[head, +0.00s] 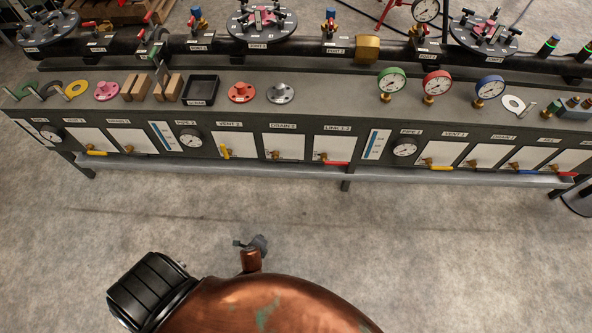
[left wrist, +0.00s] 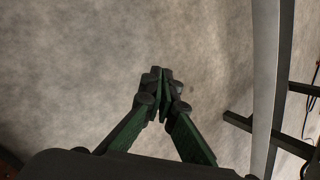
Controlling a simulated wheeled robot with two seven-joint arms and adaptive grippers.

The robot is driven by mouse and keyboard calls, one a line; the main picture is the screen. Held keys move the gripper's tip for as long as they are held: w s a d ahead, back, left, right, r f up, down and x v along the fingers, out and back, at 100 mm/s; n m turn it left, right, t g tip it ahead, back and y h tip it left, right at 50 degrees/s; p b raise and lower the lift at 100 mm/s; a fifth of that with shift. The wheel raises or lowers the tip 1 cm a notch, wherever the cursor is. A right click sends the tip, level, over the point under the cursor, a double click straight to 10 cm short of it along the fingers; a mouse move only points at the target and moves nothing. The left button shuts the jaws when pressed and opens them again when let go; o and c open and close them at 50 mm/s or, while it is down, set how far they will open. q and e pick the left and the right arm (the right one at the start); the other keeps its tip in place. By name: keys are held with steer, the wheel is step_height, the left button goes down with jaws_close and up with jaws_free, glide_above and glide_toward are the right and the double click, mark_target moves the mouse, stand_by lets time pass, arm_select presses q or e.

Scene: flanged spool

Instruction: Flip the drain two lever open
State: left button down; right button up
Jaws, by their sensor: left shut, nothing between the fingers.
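The drain two panel (head: 282,145) is a white plate under the label DRAIN 2, on the front of the grey bench in the head view. Bare floor is behind the fingertips, and the lever is not in that view. My right gripper is in neither view.
The vent 2 lever (head: 226,152) is yellow and upright, left of drain two. The link 1-2 lever (head: 337,163) is red and level, to the right. A grey shelf rail (head: 200,167) runs below the levers. A metal bar (left wrist: 266,90) stands right of my left gripper.

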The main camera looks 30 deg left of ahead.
arm_select(q)
steer(key=w+r+m+t+y+b, duration=0.2)
steer(key=w+r+m, duration=0.4)
steer(key=w, duration=0.5)
steer(key=w+r+m+t+y+b, duration=0.2)
steer(key=w+r+m+t+b, duration=0.2)
steer(key=w+r, duration=0.5)
steer(key=w+m+b, duration=0.2)
steer(key=w, duration=0.1)
steer(key=shift+w+d+r+t+b, duration=0.15)
steer(key=shift+d+t+b, duration=0.15)
steer(key=shift+b, duration=0.1)
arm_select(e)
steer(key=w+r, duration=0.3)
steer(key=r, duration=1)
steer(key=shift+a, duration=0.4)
arm_select(q)
steer(key=shift+a, duration=0.1)
